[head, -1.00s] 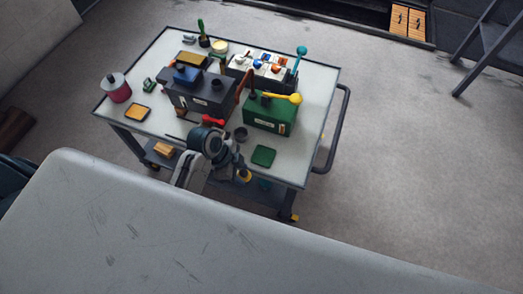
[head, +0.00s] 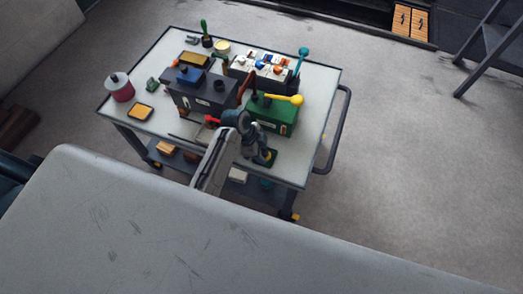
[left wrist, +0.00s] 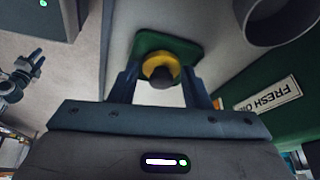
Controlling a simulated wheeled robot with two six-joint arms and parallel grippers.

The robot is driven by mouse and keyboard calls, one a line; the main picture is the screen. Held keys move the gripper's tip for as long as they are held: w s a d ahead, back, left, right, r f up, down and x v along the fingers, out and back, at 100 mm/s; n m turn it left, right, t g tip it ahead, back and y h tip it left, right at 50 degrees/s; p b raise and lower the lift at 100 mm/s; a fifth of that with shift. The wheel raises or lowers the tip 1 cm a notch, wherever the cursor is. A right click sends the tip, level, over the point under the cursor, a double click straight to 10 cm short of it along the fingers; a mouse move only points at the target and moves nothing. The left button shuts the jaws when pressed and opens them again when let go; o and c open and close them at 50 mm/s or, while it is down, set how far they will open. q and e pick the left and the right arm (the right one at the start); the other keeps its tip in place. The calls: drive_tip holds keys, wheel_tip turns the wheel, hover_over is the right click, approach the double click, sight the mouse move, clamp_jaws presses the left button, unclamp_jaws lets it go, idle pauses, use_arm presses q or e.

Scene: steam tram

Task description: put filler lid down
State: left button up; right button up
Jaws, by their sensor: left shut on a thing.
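The filler lid (left wrist: 152,68) is yellow with a dark knob on top. My left gripper (head: 264,157) is shut on it; in the left wrist view the fingers (left wrist: 162,78) stand on both sides of the knob. Behind the lid is a green square pad (left wrist: 165,44), which lies near the trolley's front right and is mostly hidden by the gripper in the head view. I cannot tell whether lid and pad touch. A dark arm with what looks like my right gripper (left wrist: 30,70) shows small at the left of the wrist view.
The green oil box (head: 275,118) with a yellow lever stands just behind the gripper. A dark grey box (head: 205,95), a white parts tray (head: 262,68), a pink can (head: 120,88) and an orange pad (head: 140,112) share the trolley top (head: 315,110). Its right side is clear.

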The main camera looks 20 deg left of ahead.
use_arm(q)
drive_tip(key=o, duration=1)
drive_tip(key=shift+f, duration=0.1)
drive_tip(key=v, duration=1.2)
